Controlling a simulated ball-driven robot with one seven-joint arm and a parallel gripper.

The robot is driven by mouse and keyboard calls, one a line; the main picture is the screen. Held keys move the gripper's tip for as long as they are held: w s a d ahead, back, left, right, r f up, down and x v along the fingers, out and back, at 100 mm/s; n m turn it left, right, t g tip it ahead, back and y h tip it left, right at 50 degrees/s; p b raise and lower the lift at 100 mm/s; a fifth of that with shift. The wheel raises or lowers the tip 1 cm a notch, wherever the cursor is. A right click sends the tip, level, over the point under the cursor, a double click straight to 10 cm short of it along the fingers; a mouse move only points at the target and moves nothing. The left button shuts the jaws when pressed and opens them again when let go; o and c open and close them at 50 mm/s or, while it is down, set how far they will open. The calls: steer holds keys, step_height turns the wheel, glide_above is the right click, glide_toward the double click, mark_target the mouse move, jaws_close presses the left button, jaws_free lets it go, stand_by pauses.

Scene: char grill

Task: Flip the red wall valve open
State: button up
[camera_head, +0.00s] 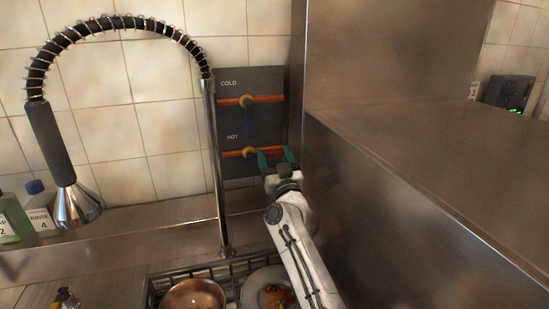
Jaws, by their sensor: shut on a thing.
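A grey wall panel (266,78) carries two orange pipes, labelled COLD above and HOT below. The HOT valve (248,152) has a brass body on the lower pipe. My gripper (276,155) is at the right end of that pipe, its green fingers on either side of a short red-orange part in line with it. It is shut on that part, which I take as the red valve handle; its outline is hard to tell from the pipe.
A coiled spray tap (118,22) arches left of the panel, its post (215,165) close to the valves. A steel wall (380,190) stands close on the right. Below are a rack, a copper bowl (193,297) and a plate with food (268,283). Bottles (40,205) stand left.

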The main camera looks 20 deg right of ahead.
steer(key=shift+r, duration=0.3)
steer(key=o, duration=1.1)
steer(key=shift+o, duration=0.6)
steer(key=shift+w+f, duration=0.1)
steer(key=shift+f, duration=0.05)
steer(key=p+v, duration=0.2)
steer(key=v, duration=0.5)
steer(key=shift+s+p, duration=0.2)
steer(key=shift+p, duration=0.2)
steer(key=shift+f, duration=0.15)
